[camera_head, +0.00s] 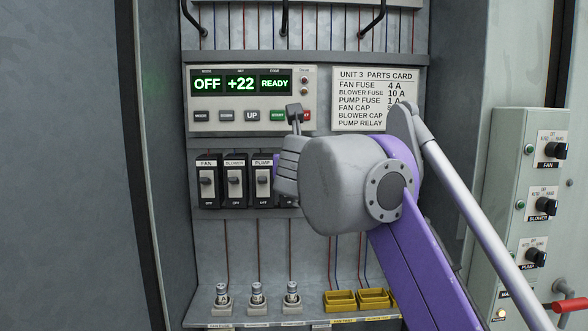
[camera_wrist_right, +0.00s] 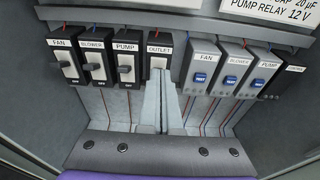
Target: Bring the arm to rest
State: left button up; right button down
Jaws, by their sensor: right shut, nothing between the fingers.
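My right arm (camera_head: 345,185), grey and purple, reaches up from the lower right in the head view in front of the open cabinet. Its hand hides the area right of the PUMP breaker, and its fingertips are hidden there. In the right wrist view my right gripper (camera_wrist_right: 164,105) is shut and empty, its two pale fingers together. My left gripper is in neither view.
The display panel (camera_head: 250,98) reads OFF, +22, READY. FAN (camera_head: 207,182), BLOWER (camera_head: 235,182) and PUMP (camera_head: 263,182) breakers stand left of the hand. Yellow bins (camera_head: 340,300) sit on the lower shelf; a switch box (camera_head: 530,200) stands right.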

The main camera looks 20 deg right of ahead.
dwell(0.3)
jog(key=s+a+f+n+g+y, duration=0.1)
jog(key=s+a+f+n+y, duration=0.2)
jog(key=f+n, duration=0.5)
jog(key=s+a+f+n+y, duration=0.2)
jog(key=a+f+n+y, duration=0.15)
jog(key=f+n, duration=0.45)
jog(key=s+a+f+n+g+y, duration=0.15)
jog(key=a+f+n, duration=0.35)
jog(key=n, duration=0.5)
jog(key=s+d+f+n+g+h, duration=0.1)
jog(key=s+d+f+n+g, duration=0.1)
jog(key=s+f+n, duration=0.2)
jog(key=s+d+f+n+g+h, duration=0.1)
jog(key=s+f, duration=0.8)
jog(key=f, duration=0.9)
jog(key=s+d+f+n+g+h, duration=0.1)
jog(key=s+d+f+n+g, duration=0.2)
jog(key=f, duration=0.8)
jog(key=s+d+n, duration=0.2)
jog(key=s+n, duration=0.2)
jog(key=n, duration=0.1)
jog(key=shift+s+f+g+h, duration=0.3)
jog(key=shift+s+f+g, duration=0.05)
